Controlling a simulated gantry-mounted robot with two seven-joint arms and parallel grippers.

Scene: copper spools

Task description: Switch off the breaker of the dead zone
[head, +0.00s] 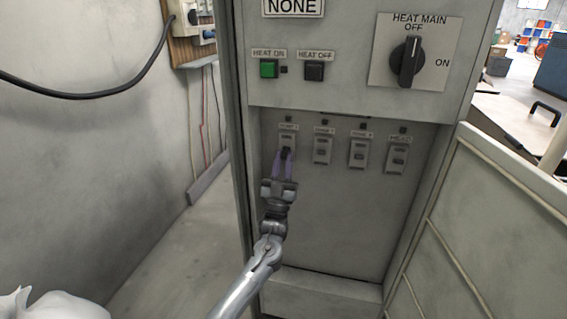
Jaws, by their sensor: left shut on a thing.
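A row of breakers sits in the recess of a grey cabinet (345,207). The leftmost breaker (288,138) has a small label above it, too small to read surely. To its right are the second breaker (322,149), the third breaker (359,153) and the rightmost breaker (397,158), labelled HEAD. My left gripper (286,155) reaches up from below, its fingertips shut on the leftmost breaker's lever. The fingers hide that lever, so its position cannot be told. My right gripper is out of view.
Above the recess are a green HEAT ON button (268,69), a black HEAT OFF button (314,71) and a HEAT MAIN rotary switch (408,62). A sign (293,7) reads NONE. The open cabinet door (490,235) stands at the right. The recess below the breakers is clear.

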